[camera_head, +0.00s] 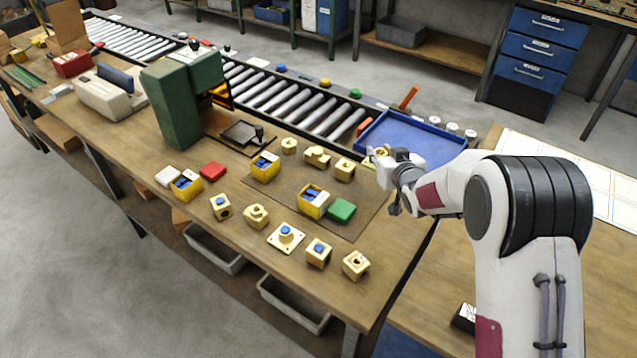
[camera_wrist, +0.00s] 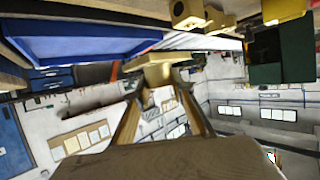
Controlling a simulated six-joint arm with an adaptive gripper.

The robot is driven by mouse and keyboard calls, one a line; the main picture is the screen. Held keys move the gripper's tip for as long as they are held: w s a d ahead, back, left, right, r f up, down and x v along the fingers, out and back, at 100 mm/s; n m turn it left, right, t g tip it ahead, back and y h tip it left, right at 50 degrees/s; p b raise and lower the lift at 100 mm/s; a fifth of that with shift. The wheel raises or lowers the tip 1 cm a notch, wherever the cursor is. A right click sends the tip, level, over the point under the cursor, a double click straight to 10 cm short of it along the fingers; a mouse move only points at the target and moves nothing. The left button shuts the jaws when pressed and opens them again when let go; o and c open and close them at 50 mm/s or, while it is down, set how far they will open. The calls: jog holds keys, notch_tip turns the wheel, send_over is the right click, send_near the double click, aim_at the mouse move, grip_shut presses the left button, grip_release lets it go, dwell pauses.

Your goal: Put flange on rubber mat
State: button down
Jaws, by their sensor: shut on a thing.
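My gripper (camera_head: 384,165) is at the right end of the brass parts, beside the blue tray. It is shut on a brass piece (camera_wrist: 158,70), seen between the fingers in the wrist view with a broad, flat top. In the head view the piece is mostly hidden by the gripper; I cannot tell for sure that it is a flange. A square brass flange (camera_head: 286,238) with a blue centre lies on the table at the front. The brown rubber mat (camera_head: 282,190) lies flat left of my gripper, with yellow bins and a green block on it.
The blue tray (camera_head: 430,146) stands behind my gripper. Several brass parts, such as one block (camera_head: 356,265), lie around the mat. A green drill press (camera_head: 172,105) stands at the left and a roller conveyor (camera_head: 290,98) runs behind. Bare wood shows at the front right.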

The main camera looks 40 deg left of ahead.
send_over(375, 191)
jog(key=shift+w+a+f, duration=0.1)
jog(key=shift+f, duration=2.9)
jog(key=shift+f, duration=0.1)
jog(key=shift+f, duration=1.8)
jog(key=shift+f, duration=0.15)
jog(key=c, duration=1.7)
grip_release()
jog(key=shift+f, duration=0.1)
jog(key=shift+r, duration=0.2)
jog(key=shift+v, duration=3.8)
